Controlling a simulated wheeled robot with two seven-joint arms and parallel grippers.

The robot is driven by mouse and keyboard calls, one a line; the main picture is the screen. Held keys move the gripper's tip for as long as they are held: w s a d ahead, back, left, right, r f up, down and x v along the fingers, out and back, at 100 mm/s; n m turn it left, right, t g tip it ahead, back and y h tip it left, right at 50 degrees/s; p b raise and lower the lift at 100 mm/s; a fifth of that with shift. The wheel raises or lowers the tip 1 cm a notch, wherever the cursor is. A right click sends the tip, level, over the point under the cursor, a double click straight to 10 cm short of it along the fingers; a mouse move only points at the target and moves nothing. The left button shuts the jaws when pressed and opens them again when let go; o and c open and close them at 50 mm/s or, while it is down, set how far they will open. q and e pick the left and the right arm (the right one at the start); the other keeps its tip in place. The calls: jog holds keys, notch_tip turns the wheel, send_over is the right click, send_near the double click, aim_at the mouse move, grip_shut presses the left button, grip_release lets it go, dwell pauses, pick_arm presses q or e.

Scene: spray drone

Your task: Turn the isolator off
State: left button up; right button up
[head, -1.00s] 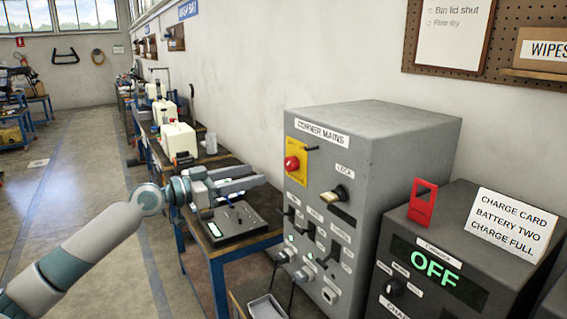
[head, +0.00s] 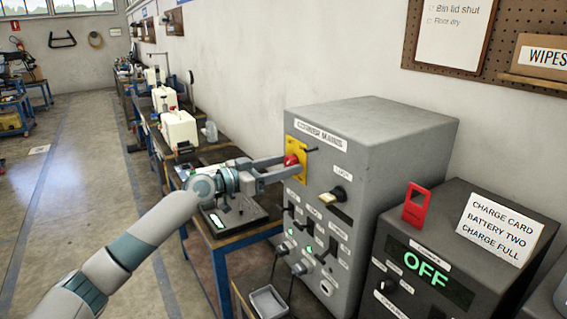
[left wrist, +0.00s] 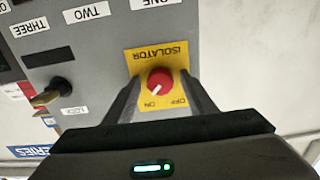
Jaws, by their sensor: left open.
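The isolator is a red round knob (head: 291,160) on a yellow plate (head: 297,174) at the upper left of the grey corner mains cabinet (head: 390,130). In the left wrist view the red knob (left wrist: 160,81) sits on the yellow plate (left wrist: 171,56) marked ISOLATOR, ON and OFF, seen upside down. A white mark on the knob points toward ON. My left gripper (head: 283,167) is open, with its fingers either side of the knob; in the left wrist view its fingertips (left wrist: 160,88) flank it. I cannot tell whether they touch it. My right gripper is not in view.
A lock with a key (head: 333,196) and several black switches (head: 309,226) are on the same cabinet face. A dark charger box (head: 430,255) showing OFF stands to the right. A bench (head: 235,240) with a device stands behind my left arm.

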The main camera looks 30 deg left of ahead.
pick_arm(q)
jog(key=shift+c, duration=0.3)
jog(key=c, duration=1)
